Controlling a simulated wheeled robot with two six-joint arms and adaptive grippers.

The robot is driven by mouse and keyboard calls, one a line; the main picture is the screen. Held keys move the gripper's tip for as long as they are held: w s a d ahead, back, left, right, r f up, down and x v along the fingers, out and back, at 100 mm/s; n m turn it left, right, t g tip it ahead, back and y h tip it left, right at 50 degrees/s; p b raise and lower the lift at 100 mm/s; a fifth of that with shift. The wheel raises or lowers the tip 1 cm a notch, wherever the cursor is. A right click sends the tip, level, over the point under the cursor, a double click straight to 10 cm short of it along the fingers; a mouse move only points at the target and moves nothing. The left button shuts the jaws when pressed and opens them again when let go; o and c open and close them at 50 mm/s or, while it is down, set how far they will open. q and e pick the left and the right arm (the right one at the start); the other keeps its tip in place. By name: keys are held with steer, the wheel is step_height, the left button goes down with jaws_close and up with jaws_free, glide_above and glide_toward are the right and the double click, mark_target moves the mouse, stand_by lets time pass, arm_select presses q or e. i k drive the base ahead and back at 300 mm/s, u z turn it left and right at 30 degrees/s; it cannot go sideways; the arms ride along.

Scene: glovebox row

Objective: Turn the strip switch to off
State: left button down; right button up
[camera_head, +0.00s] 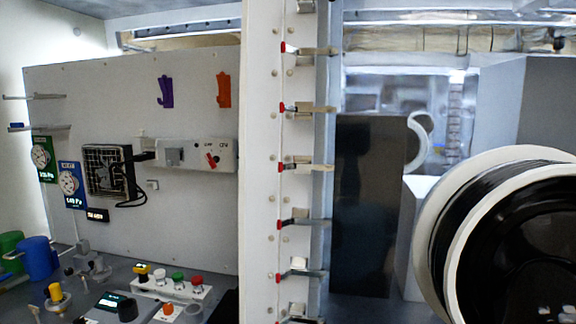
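A white strip box (226,156) is fixed to the grey back panel on the left side of the view. A small red switch lever (211,160) sits on its front, tilted, with tiny dark labels above it that are too small to read. A grey socket block (174,156) is at the strip's left part, and a black plug with a cable meets its left end. Neither of my grippers is in view.
A tall white post (261,120) with a row of red-tipped latches stands right of the panel. A big white-rimmed black drum (520,240) fills the lower right. A button box (180,287), a blue canister (38,258) and a fan grille (107,170) are left.

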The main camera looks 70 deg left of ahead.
mark_target(211, 162)
steer(key=z, duration=0.1)
steer(key=k, duration=0.9)
steer(key=u, duration=1.05)
steer(key=i, duration=0.15)
steer(key=u, duration=0.2)
